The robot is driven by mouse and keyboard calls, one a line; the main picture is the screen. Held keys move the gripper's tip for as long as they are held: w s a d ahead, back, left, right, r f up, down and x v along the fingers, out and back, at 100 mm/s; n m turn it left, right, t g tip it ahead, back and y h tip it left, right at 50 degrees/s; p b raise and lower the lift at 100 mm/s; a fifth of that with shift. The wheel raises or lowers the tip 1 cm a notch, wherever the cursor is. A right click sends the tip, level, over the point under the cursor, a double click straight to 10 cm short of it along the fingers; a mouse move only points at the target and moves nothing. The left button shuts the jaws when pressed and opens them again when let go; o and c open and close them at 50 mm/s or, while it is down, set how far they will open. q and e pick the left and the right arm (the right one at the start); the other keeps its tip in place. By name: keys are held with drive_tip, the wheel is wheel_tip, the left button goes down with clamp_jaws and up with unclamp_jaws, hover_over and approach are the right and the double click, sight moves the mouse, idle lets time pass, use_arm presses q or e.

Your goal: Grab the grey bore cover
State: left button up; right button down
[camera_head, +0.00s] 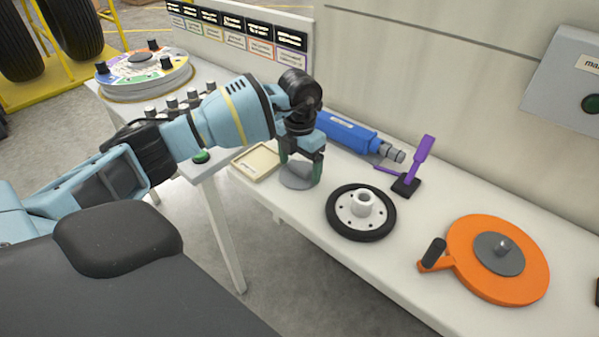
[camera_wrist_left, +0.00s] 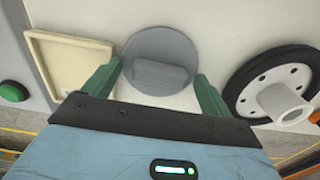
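The grey bore cover (camera_wrist_left: 148,42) is a flat round disc with a raised bar-shaped grip across its middle. It lies on the white bench, and in the head view its grey disc (camera_head: 294,183) shows under my left gripper (camera_head: 301,168). In the left wrist view the two green fingers of my left gripper (camera_wrist_left: 160,74) are spread wide, one on each side of the bar. A gap shows between each finger and the bar. Whether the fingertips touch the disc cannot be told. My right gripper is in neither view.
A cream tray (camera_head: 236,164) lies close left of the cover. A black-rimmed wheel (camera_head: 348,230) lies close right. A blue cylinder tool (camera_head: 345,132), a purple-handled tool (camera_head: 421,155) and an orange disc (camera_head: 467,276) also lie on the bench. The wall stands behind.

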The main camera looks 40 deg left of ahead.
sight(300, 166)
use_arm(q)
drive_tip(key=c, duration=1)
wheel_tip(300, 166, up, 10)
drive_tip(key=shift+d, duration=0.1)
